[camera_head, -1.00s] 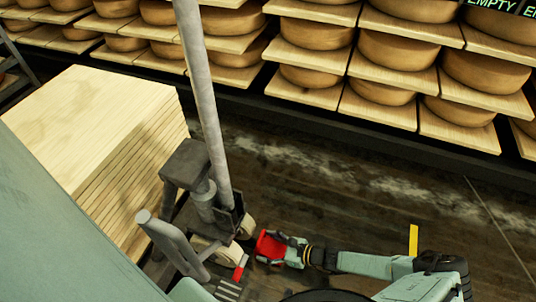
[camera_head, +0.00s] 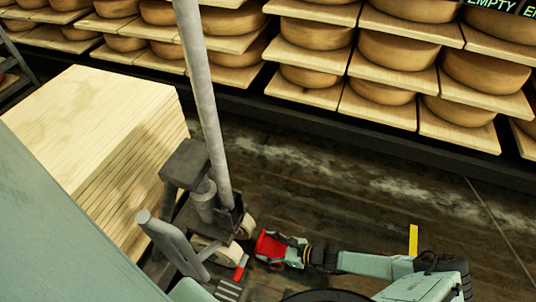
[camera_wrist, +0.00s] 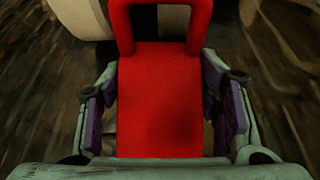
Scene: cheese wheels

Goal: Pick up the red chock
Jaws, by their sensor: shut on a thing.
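The red chock (camera_head: 267,246) is near the floor beside the wheels of the grey trolley. In the wrist view the red chock (camera_wrist: 160,95) fills the middle, with a loop-shaped handle at its top. My gripper (camera_head: 280,249) is around the chock, one finger on each side. In the wrist view my gripper (camera_wrist: 165,100) has its purple pads at the chock's left and right sides, shut on it. The chock's lower end is hidden by my gripper. I cannot tell whether the chock touches the floor.
A grey trolley with a tall post (camera_head: 208,110) and pale wheels (camera_head: 246,226) stands just left of the chock. A second red piece (camera_head: 241,267) lies near it. Stacked boards (camera_head: 95,125) are at left, and shelves of cheese wheels (camera_head: 395,49) at the back.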

